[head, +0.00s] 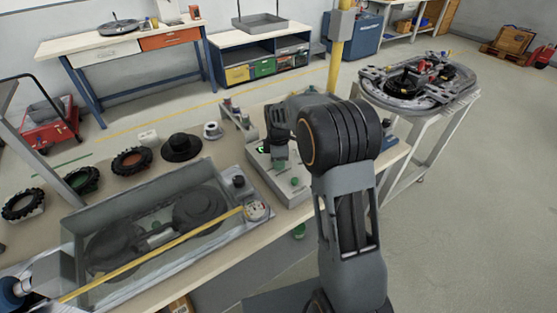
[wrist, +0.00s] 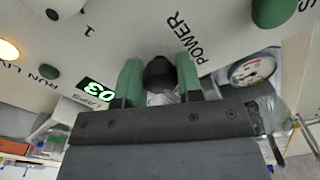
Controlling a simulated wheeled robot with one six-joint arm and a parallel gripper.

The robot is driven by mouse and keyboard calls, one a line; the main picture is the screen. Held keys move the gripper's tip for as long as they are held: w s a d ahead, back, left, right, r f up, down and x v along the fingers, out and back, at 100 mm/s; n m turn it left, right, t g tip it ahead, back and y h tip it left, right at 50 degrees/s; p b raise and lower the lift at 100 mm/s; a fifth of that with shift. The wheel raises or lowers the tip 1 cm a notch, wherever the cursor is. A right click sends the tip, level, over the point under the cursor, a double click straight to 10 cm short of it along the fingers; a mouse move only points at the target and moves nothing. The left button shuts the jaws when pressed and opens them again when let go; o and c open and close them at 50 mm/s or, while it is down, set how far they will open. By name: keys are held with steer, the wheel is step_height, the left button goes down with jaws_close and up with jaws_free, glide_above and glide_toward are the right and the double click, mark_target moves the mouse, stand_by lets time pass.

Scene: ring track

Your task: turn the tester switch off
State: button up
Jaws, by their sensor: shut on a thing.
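The tester (head: 292,190) is a pale sloped panel box on the bench, partly hidden behind my arm. In the wrist view its panel (wrist: 120,45) carries the word POWER beside a dark rounded switch knob (wrist: 160,72). My gripper (wrist: 160,82) has green fingertips on either side of the knob and is shut on it. In the head view my gripper (head: 279,158) is low over the tester. A yellow-white lamp (wrist: 8,50) near the RUN lettering is lit. A green LAPS display (wrist: 95,88) is lit. The knob's exact setting cannot be told.
A round gauge (wrist: 252,70) and a green knob (wrist: 272,10) are near the fingers. A glass-walled tank (head: 160,225) stands left of the tester. Several tyres, including an orange-hubbed one (head: 131,161), lie behind it. A ring track (head: 420,80) stands at right.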

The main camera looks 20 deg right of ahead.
steer(key=m, duration=0.4)
steer(key=shift+m, duration=0.4)
steer(key=m, duration=0.4)
steer(key=shift+m, duration=0.3)
steer(key=m, duration=0.4)
steer(key=shift+a, duration=0.1)
steer(key=shift+m, duration=2.1)
steer(key=o, duration=0.9)
step_height(320, 180, up, 14)
steer(key=shift+f, duration=0.1)
